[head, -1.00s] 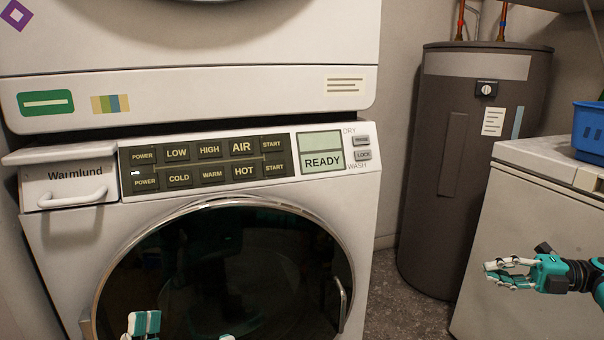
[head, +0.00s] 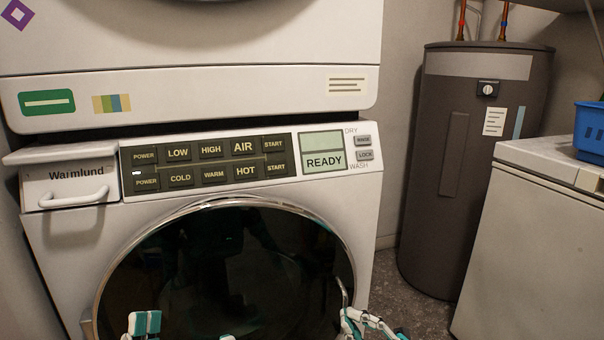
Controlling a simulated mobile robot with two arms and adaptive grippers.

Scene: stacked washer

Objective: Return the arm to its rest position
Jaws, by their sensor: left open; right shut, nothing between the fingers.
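My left gripper (head: 185,331) shows only its fingertips at the bottom edge of the head view, spread apart in front of the washer's dark round door (head: 230,270). It is open and empty. My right gripper (head: 364,322) is at the bottom edge, in front of the lower right of the door rim near the door handle (head: 343,293). Its fingers are shut with nothing between them. Whether it touches the handle cannot be told. Most of both arms is out of view.
The washer (head: 60,240) has a control panel (head: 208,165) with a display reading READY. A dark water heater (head: 450,150) stands to the right, beside a white cabinet (head: 530,250) with a blue basket (head: 590,135). Bare floor (head: 415,285) shows between the washer and the cabinet.

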